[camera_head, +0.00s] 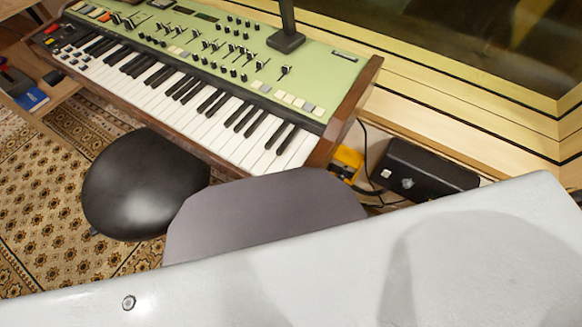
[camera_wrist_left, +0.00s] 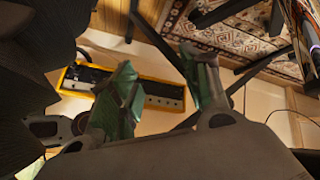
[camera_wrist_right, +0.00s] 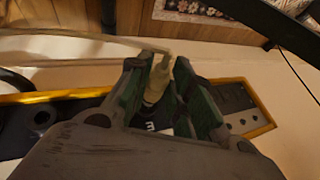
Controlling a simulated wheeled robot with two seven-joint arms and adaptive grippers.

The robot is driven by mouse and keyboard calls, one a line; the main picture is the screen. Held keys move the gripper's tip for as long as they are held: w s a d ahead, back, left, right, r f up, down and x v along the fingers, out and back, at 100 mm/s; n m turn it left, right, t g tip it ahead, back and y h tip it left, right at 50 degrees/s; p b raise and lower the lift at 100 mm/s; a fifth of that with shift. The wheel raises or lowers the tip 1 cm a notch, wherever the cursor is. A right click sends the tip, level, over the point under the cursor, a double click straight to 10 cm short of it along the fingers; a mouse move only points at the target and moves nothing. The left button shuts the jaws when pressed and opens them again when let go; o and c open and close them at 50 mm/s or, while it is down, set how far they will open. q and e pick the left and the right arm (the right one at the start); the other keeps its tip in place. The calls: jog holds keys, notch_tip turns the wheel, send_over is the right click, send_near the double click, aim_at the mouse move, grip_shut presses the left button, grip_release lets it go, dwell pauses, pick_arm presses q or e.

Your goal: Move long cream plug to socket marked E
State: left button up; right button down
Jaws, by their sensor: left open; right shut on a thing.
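In the right wrist view my right gripper (camera_wrist_right: 163,60) is shut on the cream plug (camera_wrist_right: 157,82), with a cream cable running from its top toward the left. The plug points at the yellow-framed black socket strip (camera_wrist_right: 262,113). A small white mark like a letter E on its side (camera_wrist_right: 150,127) shows by the plug's lower end. The fingers hide the socket, so I cannot tell whether the plug is in it. In the left wrist view my left gripper (camera_wrist_left: 160,65) is open and empty, in front of the yellow-framed strip (camera_wrist_left: 165,92). Neither gripper shows in the head view.
In the head view a green keyboard (camera_head: 220,75) stands beside a black stool (camera_head: 140,185). A yellow object (camera_head: 347,162) and a black box (camera_head: 425,172) lie low past its right end. Dark bars and a patterned rug (camera_wrist_left: 240,30) show in the left wrist view.

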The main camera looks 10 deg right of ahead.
jog(key=shift+w+d, duration=0.1)
jog(key=shift+d, duration=0.05)
dwell(0.3)
jog(key=shift+w+d, duration=0.1)
jog(key=shift+d, duration=0.05)
dwell(0.5)
jog(key=shift+w+d+p, duration=0.15)
jog(key=shift+w+p, duration=0.1)
jog(key=shift+p, duration=0.15)
dwell(0.3)
jog(key=shift+w+d, duration=0.15)
jog(key=shift+d, duration=0.05)
dwell(0.8)
jog(key=c, duration=1.2)
grip_release()
